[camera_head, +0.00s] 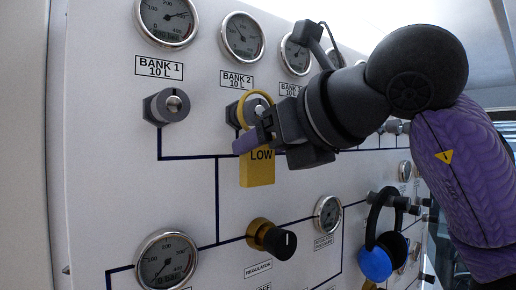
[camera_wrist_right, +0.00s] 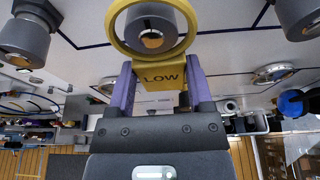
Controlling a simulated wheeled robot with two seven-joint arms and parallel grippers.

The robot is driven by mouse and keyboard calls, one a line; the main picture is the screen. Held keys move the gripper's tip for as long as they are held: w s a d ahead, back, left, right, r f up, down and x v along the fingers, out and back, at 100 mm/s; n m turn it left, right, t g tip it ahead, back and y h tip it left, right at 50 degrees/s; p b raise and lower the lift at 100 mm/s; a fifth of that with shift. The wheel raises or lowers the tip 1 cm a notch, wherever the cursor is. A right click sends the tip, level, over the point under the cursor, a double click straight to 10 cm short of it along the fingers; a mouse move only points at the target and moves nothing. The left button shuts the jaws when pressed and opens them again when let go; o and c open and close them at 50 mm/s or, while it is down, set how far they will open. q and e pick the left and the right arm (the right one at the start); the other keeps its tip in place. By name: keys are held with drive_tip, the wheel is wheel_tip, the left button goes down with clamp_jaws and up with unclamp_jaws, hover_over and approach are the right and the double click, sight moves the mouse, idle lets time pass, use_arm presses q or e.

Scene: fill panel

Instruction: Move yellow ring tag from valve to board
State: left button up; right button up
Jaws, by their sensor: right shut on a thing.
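The yellow ring tag (camera_head: 257,170), marked LOW, is at the BANK 2 valve (camera_head: 234,110) on the white panel. My right gripper (camera_head: 258,136) is shut on the tag just below its ring. In the right wrist view the tag (camera_wrist_right: 160,74) sits between the purple fingers (camera_wrist_right: 160,86), and its ring frames the round valve end (camera_wrist_right: 152,38). I cannot tell whether the ring is around the valve or just in front of it. My left gripper is out of view. No separate tag board is clearly seen.
The BANK 1 valve (camera_head: 167,106) is to the left. Gauges (camera_head: 242,37) line the panel top. Below are a black-and-brass regulator knob (camera_head: 271,239) and a lower gauge (camera_head: 166,259). Room is free in front of the panel's lower left.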

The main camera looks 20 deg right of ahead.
sight(262, 154)
drive_tip(key=shift+s+d+b, duration=0.3)
drive_tip(key=shift+s+d, duration=0.05)
drive_tip(key=shift+s, duration=0.55)
drive_tip(key=shift+s+d+b, duration=0.3)
drive_tip(key=shift+s, duration=0.55)
